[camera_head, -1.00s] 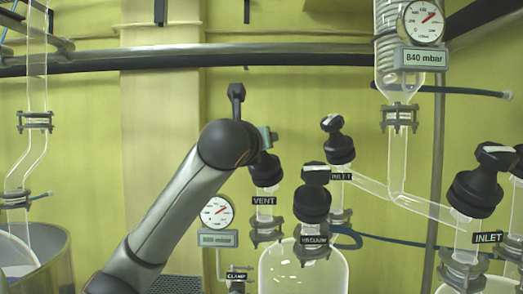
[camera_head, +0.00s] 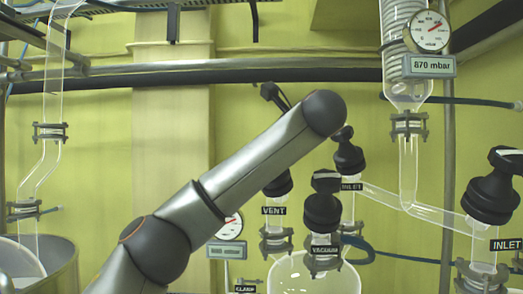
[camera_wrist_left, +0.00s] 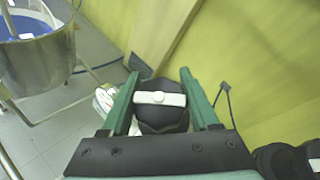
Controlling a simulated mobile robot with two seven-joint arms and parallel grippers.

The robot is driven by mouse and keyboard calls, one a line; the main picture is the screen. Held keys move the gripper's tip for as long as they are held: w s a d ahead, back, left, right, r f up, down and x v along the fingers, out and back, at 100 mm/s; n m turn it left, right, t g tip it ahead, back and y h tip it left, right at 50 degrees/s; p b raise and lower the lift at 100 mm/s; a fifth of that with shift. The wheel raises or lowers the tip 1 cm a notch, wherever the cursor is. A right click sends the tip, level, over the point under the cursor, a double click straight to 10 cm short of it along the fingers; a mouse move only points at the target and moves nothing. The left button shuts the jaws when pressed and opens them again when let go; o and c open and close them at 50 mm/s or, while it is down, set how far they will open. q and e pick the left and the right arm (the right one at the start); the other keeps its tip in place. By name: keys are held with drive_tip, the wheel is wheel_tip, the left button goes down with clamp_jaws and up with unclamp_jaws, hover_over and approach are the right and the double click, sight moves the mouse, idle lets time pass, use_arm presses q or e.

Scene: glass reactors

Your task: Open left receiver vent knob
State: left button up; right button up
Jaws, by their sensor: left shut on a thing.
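The vent knob (camera_wrist_left: 162,119) is a black cap with a white bar across its top, seen from above in the left wrist view. My left gripper (camera_wrist_left: 159,76) has its two green fingers on either side of the knob, shut on it. In the head view the lower part of the black vent knob (camera_head: 278,185) shows above the VENT label (camera_head: 275,211), on the left neck of the receiver flask (camera_head: 312,275). My arm hides the knob's top and the gripper there. My right gripper is not in view.
The vacuum knob (camera_head: 323,205) and an inlet knob (camera_head: 348,153) stand close to the right of the vent. Another inlet knob (camera_head: 494,190) is at the far right. A gauge (camera_head: 430,32) above reads 870 mbar. My arm partly covers a lower gauge (camera_head: 233,222).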

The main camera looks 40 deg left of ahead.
use_arm(q)
drive_tip(key=shift+s+f+n+g+b, duration=0.1)
drive_tip(key=shift+f+n+g+b, duration=0.15)
drive_tip(key=shift+n+g, duration=0.2)
drive_tip(key=shift+r+n+g, duration=0.1)
drive_tip(key=shift+n+g, duration=0.25)
drive_tip(key=shift+s+n+g+p, duration=0.2)
drive_tip(key=shift+n+g+p, duration=0.1)
drive_tip(key=shift+n+g, duration=0.45)
drive_tip(key=n+g+p, duration=0.1)
drive_tip(key=p, duration=0.1)
drive_tip(key=n+g+h+p, duration=0.1)
drive_tip(key=n+g+p, duration=0.1)
drive_tip(key=p, duration=0.1)
drive_tip(key=shift+s, duration=0.3)
drive_tip(key=shift+s+f+n+g+h+p, duration=0.1)
drive_tip(key=shift+f+n+g+h+p, duration=0.35)
drive_tip(key=shift+p, duration=0.35)
drive_tip(key=o, duration=1.3)
drive_tip(key=shift+o, duration=0.4)
drive_tip(key=shift+r, duration=0.1)
